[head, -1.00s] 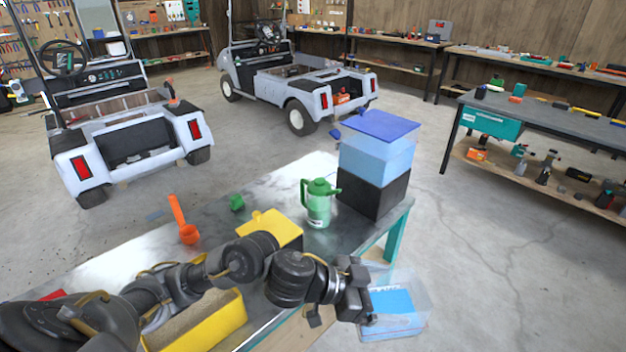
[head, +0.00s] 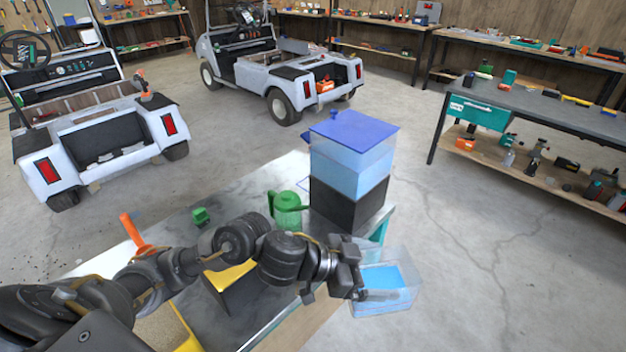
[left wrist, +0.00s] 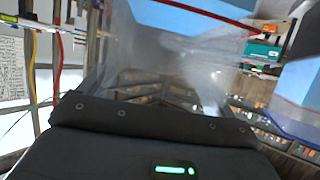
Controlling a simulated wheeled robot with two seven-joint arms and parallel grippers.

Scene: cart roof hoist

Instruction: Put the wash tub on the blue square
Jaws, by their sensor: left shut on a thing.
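The wash tub (head: 383,309) is a clear, open box with a flat light-blue layer inside, seen in the head view. My left gripper (head: 361,285) is shut on its left side. The tub hangs beyond the near right edge of the workbench, clear of the bench top. In the left wrist view a clear wall (left wrist: 150,50) shows close in front of the gripper. I cannot make out the blue square with certainty; a thin blue outline (head: 304,186) lies on the bench, partly hidden by the tank. My right gripper is not in view.
A clear tank (head: 350,168) with a blue lid (head: 355,130) stands on a black block (head: 345,205) at the bench's right end. A green jug (head: 288,213), an orange scoop (head: 132,230) and a green block (head: 200,216) stand nearby. Open floor lies right.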

